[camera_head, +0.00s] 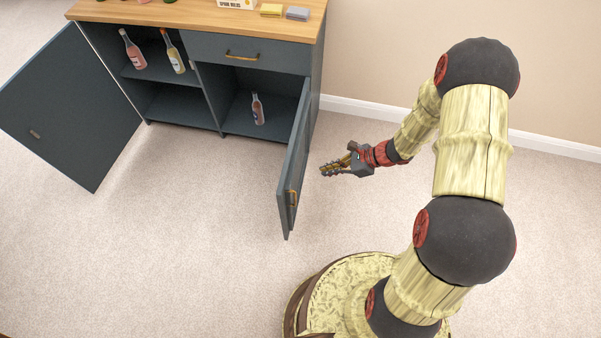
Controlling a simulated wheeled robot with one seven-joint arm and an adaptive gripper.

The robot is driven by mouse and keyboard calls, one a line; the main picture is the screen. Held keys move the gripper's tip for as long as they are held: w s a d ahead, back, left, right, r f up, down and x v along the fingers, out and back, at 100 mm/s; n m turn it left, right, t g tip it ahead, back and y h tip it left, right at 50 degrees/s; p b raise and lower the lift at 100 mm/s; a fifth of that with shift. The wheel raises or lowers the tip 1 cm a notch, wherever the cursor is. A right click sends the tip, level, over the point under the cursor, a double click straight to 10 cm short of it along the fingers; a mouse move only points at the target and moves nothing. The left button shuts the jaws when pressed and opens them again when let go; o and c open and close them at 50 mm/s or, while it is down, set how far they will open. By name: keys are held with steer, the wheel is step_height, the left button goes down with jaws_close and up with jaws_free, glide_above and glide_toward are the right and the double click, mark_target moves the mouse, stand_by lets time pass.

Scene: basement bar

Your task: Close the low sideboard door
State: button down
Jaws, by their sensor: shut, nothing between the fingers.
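The low sideboard (246,45) is dark blue-grey with a wooden top, at the upper left. Its right door (292,168) is swung wide open toward me and has a brass handle (293,198) near its free edge. Its left door (68,108) is also wide open, swung out to the left, with a small handle (35,134). My gripper (326,170) is shut and empty. It is just to the right of the right door, pointing left toward it, with a small gap showing between them.
Bottles stand inside the sideboard, one pink (132,50), one yellow (174,54) and one in the right compartment (258,109). A drawer (247,53) above is shut. Yellow (271,11) and grey (297,14) blocks lie on top. Carpet (200,250) is clear in front.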

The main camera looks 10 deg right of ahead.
steer(key=b, duration=0.4)
glide_toward(287, 179)
step_height(287, 179, down, 4)
steer(key=shift+w+a+r+b, duration=0.1)
steer(key=shift+w+a+r, duration=0.1)
steer(key=shift+a, duration=0.3)
steer(key=shift+w+a+r+b, duration=0.1)
steer(key=shift+w+a, duration=0.1)
steer(key=shift+a, duration=0.3)
steer(key=shift+w+a+r+b, duration=0.15)
steer(key=shift+w+a, duration=0.1)
steer(key=shift+a, duration=0.25)
